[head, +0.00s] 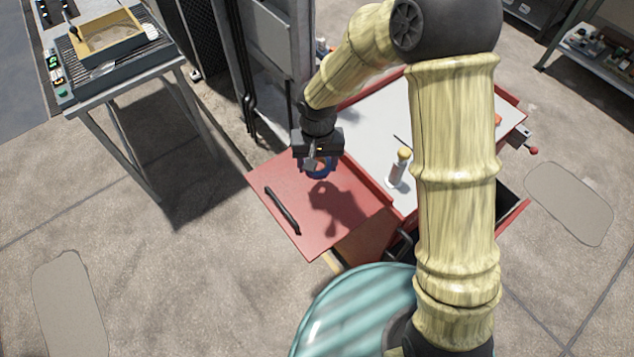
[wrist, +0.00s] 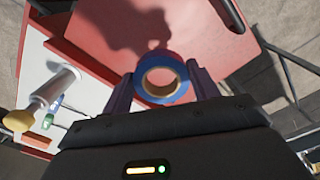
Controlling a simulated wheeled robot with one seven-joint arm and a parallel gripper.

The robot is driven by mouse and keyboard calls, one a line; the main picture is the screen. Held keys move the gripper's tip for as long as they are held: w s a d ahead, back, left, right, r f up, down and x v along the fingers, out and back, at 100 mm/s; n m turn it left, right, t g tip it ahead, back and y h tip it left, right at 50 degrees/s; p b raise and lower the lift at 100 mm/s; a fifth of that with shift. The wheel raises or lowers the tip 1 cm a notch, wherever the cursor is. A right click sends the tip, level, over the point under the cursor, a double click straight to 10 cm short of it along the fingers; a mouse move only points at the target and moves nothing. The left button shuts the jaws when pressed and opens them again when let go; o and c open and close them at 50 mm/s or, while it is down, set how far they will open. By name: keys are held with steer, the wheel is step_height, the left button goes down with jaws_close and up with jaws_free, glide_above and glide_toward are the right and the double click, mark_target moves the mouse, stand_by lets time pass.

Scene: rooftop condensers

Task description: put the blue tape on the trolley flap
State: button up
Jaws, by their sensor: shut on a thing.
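The blue tape (wrist: 178,78) is a roll with a tan inner ring, held between the two fingers of my gripper (wrist: 161,88) in the wrist view. In the head view my gripper (head: 316,165) is over the red trolley flap (head: 290,195), with the blue tape (head: 318,172) partly hidden below it. The flap is a flat red panel with a black handle at its left. The shadow of my gripper falls on the flap, and the tape appears to be above its surface.
The trolley's pale top (head: 378,118) adjoins the flap on the right. A white tube with a yellow cap (head: 398,168) stands there near the flap. The black handle (head: 282,210) lies on the flap. A metal table (head: 120,85) with a tray stands at the upper left.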

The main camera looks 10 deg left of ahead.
glide_above(317, 188)
step_height(317, 188, down, 5)
steer(key=shift+f, duration=0.1)
steer(key=shift+f+p, duration=0.5)
steer(key=shift+f, duration=1.3)
steer(key=o, duration=1)
steer(key=shift+f, duration=0.1)
